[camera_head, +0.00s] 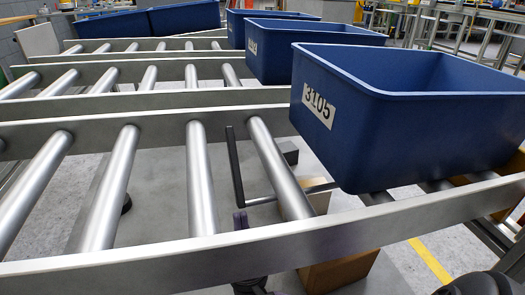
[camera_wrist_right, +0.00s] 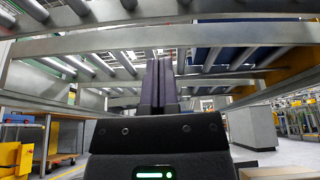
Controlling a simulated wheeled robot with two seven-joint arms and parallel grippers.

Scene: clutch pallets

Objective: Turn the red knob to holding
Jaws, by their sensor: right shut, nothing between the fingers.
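I see no red knob in either view. A black lever handle (camera_head: 235,165) on a thin metal rod (camera_head: 290,194) stands among the rollers in the head view. My right gripper (camera_head: 240,221) shows only in part, behind the front rail and just below the lever's lower end. I cannot tell whether it touches the lever. In the right wrist view, the two dark purple fingers (camera_wrist_right: 158,82) are pressed together with nothing between them, pointing away under the conveyor frame. My left gripper is not in view.
A blue crate marked 3105 (camera_head: 410,120) sits on the conveyor at the right, with more blue crates (camera_head: 305,45) behind it. The grey front rail (camera_head: 150,270) and steel rollers (camera_head: 110,190) crowd the space. Conveyor beams (camera_wrist_right: 100,45) run overhead in the wrist view.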

